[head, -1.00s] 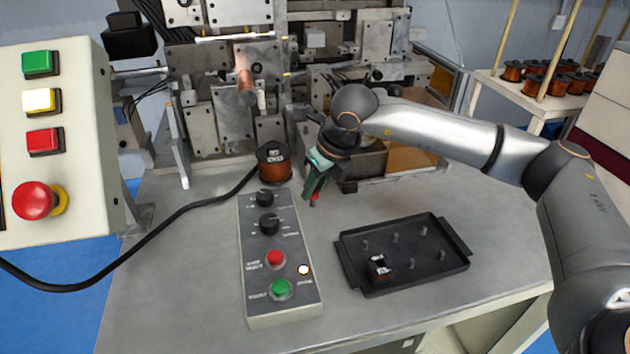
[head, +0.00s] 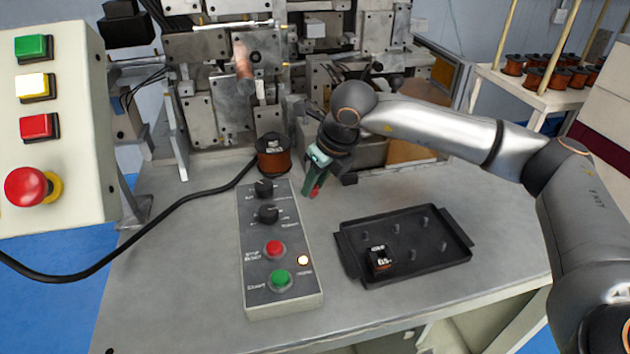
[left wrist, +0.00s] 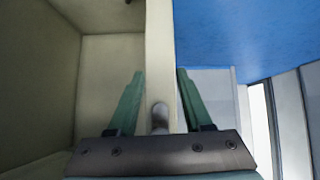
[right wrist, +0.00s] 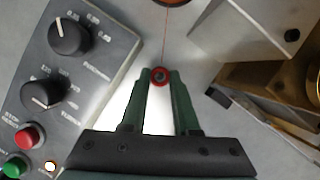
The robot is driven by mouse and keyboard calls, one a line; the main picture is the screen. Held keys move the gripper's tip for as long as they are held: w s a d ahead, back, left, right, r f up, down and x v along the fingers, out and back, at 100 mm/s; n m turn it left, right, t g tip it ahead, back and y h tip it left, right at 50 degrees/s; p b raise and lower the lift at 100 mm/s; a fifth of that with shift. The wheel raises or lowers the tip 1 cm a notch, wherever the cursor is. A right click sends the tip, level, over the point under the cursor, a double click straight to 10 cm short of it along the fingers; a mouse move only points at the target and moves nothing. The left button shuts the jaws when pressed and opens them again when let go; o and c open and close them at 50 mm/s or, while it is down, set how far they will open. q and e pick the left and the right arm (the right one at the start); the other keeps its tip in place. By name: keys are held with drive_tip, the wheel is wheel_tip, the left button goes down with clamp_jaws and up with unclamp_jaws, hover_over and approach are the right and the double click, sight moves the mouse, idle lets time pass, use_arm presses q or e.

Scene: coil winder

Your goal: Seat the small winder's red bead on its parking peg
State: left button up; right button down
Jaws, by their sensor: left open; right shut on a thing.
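My right gripper (right wrist: 160,85) is shut on the red bead (right wrist: 160,75), which shows as a red ring between its fingertips in the right wrist view. A thin copper-coloured wire runs up from the bead there. In the head view the right gripper (head: 314,182) points down above the grey bench, beside the knob panel, with red at its tips. The winder (head: 232,110) stands behind it; my right arm hides part of it. I cannot make out the parking peg. My left gripper (left wrist: 158,100) is open and empty, over a cream edge, in the left wrist view only.
A knob and button panel (head: 285,297) lies left of the right gripper. A copper spool (head: 273,158) stands behind the panel. A black tray (head: 345,250) with pegs and a small coil (head: 379,260) lies to the right. Bare bench lies between panel and tray.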

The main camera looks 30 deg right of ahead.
drive_tip(key=shift+f+b, duration=0.45)
drive_tip(key=shift+f, duration=0.15)
drive_tip(key=c, duration=0.6)
unclamp_jaws()
drive_tip(key=v, duration=1.2)
drive_tip(key=shift+s+r, duration=0.2)
drive_tip(key=shift+r, duration=0.1)
